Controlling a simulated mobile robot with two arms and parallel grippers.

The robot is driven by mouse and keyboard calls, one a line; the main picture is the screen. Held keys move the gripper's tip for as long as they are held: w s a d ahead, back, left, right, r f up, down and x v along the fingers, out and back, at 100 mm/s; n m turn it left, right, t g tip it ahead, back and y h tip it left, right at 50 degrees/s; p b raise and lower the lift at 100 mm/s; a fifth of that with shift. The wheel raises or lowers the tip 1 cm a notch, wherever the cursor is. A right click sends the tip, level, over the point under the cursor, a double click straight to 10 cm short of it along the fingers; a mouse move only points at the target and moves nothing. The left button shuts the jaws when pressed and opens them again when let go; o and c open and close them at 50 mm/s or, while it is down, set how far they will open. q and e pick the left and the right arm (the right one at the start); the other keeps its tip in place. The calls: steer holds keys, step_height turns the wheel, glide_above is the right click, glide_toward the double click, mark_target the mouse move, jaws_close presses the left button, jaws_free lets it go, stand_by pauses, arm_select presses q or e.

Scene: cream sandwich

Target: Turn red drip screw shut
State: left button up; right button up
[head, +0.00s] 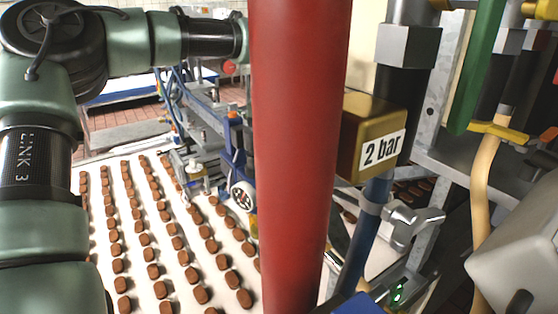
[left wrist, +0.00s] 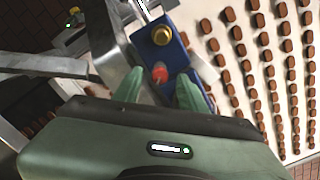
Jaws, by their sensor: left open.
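In the left wrist view, a small red screw with a pale tip (left wrist: 159,74) stands on a blue block (left wrist: 172,58). A brass knob (left wrist: 162,35) sits on the same block, farther from the gripper. My left gripper (left wrist: 159,79) is open, with one green finger on each side of the red screw in this view. I see a gap on both sides, and I cannot tell how deep the fingers reach. My right gripper is not in view.
A white conveyor (head: 140,215) with rows of brown biscuits lies below and left. Right of the column are a brass box marked "2 bar" (head: 371,135), a blue pipe (head: 365,235) and a metal clamp (head: 408,222). Grey metal bars (left wrist: 45,62) flank the block in the wrist view.

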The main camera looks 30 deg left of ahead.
arm_select(q)
steer(key=shift+f, duration=0.2)
jaws_close()
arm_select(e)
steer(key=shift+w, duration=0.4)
